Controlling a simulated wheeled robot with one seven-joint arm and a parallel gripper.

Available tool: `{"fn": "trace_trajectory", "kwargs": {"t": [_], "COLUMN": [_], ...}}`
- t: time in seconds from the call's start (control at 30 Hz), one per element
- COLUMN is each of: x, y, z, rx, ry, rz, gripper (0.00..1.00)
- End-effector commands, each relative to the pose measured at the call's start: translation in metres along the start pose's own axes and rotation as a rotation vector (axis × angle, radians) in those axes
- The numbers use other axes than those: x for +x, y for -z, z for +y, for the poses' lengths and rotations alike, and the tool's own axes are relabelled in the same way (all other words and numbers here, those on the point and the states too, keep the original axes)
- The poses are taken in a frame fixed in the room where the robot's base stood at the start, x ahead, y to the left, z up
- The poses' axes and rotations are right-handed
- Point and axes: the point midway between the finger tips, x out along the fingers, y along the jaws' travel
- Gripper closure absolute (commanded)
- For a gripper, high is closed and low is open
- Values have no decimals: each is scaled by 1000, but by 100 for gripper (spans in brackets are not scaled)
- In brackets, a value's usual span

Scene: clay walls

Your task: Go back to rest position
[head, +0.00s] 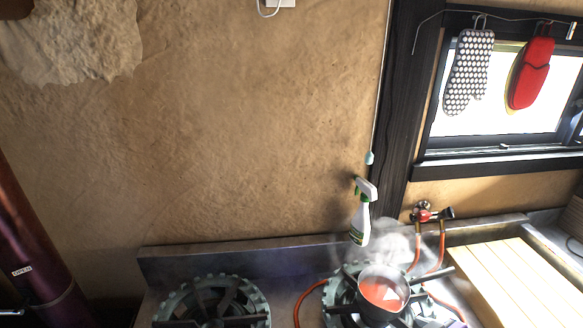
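My gripper does not show in the head view, and no part of my arm can be made out for certain. The view looks toward a clay wall (250,130) above a stove counter. Whether my gripper holds anything cannot be seen.
A pot of red liquid (382,290) steams on the right burner (340,304). The left burner (212,304) is bare. A spray bottle (360,215) stands upright behind the pot. Oven mitts (469,75) hang at the window. A dark pipe (35,245) rises at left; a slatted wooden board (520,275) lies right.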

Motion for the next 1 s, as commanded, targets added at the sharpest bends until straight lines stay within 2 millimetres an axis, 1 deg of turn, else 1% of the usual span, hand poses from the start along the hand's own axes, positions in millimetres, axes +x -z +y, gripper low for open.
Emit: {"fn": "trace_trajectory", "kwargs": {"t": [0.03,0.17,0.2,0.27,0.4,0.5,0.6,0.7,0.8,0.9,1.0], "x": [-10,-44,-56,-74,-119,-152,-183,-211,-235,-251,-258], "y": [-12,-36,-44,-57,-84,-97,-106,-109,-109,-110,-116], "z": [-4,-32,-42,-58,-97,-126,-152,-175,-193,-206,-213], "rx": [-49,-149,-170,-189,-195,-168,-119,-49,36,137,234], "ry": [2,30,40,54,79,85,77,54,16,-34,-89], "rz": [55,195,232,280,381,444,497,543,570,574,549], "gripper": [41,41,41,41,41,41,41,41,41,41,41]}}
